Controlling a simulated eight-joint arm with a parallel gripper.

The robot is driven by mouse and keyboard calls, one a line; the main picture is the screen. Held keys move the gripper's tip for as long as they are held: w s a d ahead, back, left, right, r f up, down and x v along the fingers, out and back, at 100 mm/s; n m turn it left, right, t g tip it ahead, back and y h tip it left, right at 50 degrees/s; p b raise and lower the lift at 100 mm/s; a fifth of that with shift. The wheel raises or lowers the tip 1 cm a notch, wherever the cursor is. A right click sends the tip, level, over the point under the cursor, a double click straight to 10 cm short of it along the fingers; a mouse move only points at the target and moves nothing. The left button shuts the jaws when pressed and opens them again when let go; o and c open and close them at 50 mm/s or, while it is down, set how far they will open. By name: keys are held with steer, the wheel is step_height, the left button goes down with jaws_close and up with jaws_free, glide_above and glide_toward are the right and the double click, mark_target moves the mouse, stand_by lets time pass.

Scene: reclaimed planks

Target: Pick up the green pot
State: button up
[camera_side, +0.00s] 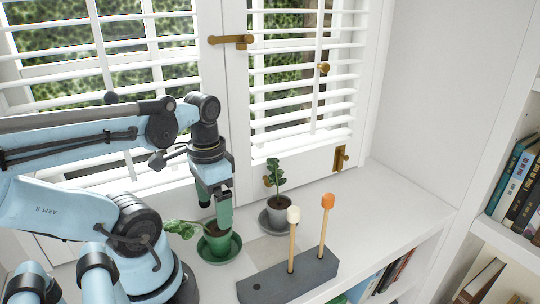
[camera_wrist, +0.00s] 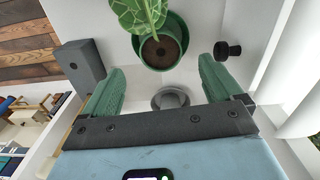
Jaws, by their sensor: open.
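The green pot (camera_side: 217,246) stands upright on a green saucer (camera_side: 235,248) on the white sill, with a leafy plant leaning left out of it. In the wrist view the green pot (camera_wrist: 183,52) is at the top centre, with brown soil and a large leaf. My gripper (camera_side: 223,212) points down just above the pot in the side view and partly overlaps it. In the wrist view my gripper (camera_wrist: 162,68) has its two green fingers wide apart, with nothing between the tips. The pot appears beyond the fingertips. I cannot tell whether a finger touches the plant.
A grey pot (camera_side: 278,217) with a small plant stands behind and right on a grey saucer. A dark grey block (camera_side: 282,280) holds two upright sticks, with white and orange tips, at the front right. Shuttered windows (camera_side: 300,90) stand behind. The sill's right part is clear.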

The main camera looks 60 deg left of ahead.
mark_target(218, 230)
steer(key=shift+f, duration=3.95)
steer(key=c, duration=1.4)
steer(key=shift+r, duration=0.15)
steer(key=shift+c, duration=0.2)
step_height(218, 230, up, 13)
